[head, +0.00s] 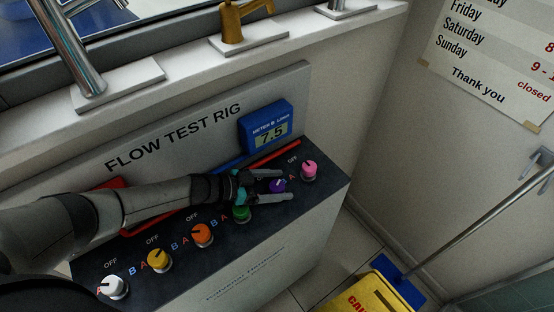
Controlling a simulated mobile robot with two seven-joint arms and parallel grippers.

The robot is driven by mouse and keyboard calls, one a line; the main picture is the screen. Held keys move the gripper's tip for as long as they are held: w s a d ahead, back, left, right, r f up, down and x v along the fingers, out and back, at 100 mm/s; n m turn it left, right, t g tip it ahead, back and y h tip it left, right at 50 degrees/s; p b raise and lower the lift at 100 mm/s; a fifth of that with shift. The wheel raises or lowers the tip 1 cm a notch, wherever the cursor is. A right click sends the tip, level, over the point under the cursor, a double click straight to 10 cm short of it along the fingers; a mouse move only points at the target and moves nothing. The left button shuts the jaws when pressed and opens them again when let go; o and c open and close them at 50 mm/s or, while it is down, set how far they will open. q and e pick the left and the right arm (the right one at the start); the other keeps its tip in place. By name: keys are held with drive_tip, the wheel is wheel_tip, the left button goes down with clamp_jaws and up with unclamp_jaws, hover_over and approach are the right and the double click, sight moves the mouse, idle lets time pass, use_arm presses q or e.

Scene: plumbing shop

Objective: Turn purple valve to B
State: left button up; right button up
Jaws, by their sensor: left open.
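The purple valve (278,186) is a round knob on the dark sloped top of the flow test rig (230,285), between the green and pink valves. My left gripper (288,185) reaches in from the left with its fingers open around the purple valve, one on the far side and one on the near side. I cannot tell whether the fingers touch it. The arm and fingers hide most of the markings by this valve, so its setting is unclear. The blue meter (267,128) behind it reads 7.5. My right gripper is not in view.
Pink (309,170), green (241,213), orange (202,235), yellow (159,260) and white (113,287) valves share the panel. Taps stand on the ledge (190,68) behind.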

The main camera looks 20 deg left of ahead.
sight(277, 186)
use_arm(q)
wheel_tip(277, 186, up, 19)
drive_tip(key=p, duration=0.5)
drive_tip(key=shift+r+p, duration=0.2)
drive_tip(key=shift+p, duration=0.2)
